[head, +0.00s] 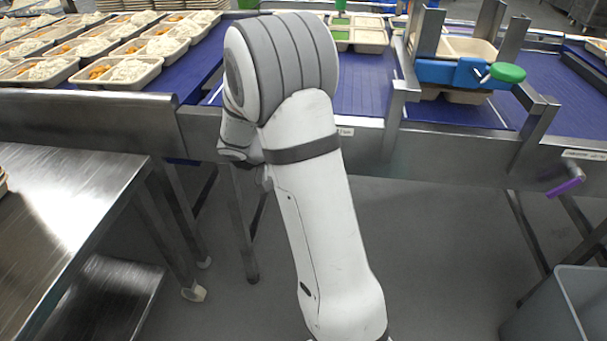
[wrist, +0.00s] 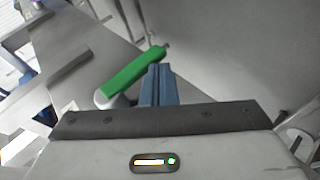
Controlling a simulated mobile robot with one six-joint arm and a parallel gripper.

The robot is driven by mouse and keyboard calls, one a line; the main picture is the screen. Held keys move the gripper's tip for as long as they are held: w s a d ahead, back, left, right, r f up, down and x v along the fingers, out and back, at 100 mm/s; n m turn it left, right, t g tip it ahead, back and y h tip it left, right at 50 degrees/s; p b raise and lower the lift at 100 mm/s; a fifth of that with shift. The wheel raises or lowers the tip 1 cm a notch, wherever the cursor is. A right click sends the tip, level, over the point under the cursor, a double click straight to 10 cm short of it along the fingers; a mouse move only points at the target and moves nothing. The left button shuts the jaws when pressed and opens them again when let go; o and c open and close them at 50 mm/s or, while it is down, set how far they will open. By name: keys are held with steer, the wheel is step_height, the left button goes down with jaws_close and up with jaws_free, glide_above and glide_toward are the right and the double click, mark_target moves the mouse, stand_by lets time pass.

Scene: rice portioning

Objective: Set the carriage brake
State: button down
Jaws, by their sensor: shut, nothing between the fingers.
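In the wrist view my gripper (wrist: 158,70) is shut, its blue-grey fingers pressed together with nothing between them. A green bar-shaped handle (wrist: 135,72) on a pale rounded base (wrist: 108,98) lies just ahead and left of the fingertips. I cannot tell whether they touch. In the head view my arm hides the gripper and this handle. The blue carriage (head: 448,72) stands over the belt at upper right, with a rounded green knob (head: 506,72) on its right side. I cannot tell which part is its brake.
A purple-handled crank (head: 565,187) sticks out from the conveyor's steel front rail (head: 450,150) at right. Filled food trays (head: 120,72) stand at upper left. A steel table (head: 60,205) is at left, a grey bin (head: 560,310) at lower right. The floor between is clear.

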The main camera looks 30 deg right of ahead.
steer(key=shift+s+d+f+b, duration=0.35)
steer(key=shift+d+b, duration=0.2)
steer(key=shift+b, duration=0.45)
steer(key=shift+s+d+f+b, duration=0.35)
steer(key=shift+d+b, duration=0.15)
steer(key=shift+b, duration=0.5)
steer(key=shift+d, duration=0.15)
stand_by(0.4)
steer(key=shift+r, duration=0.1)
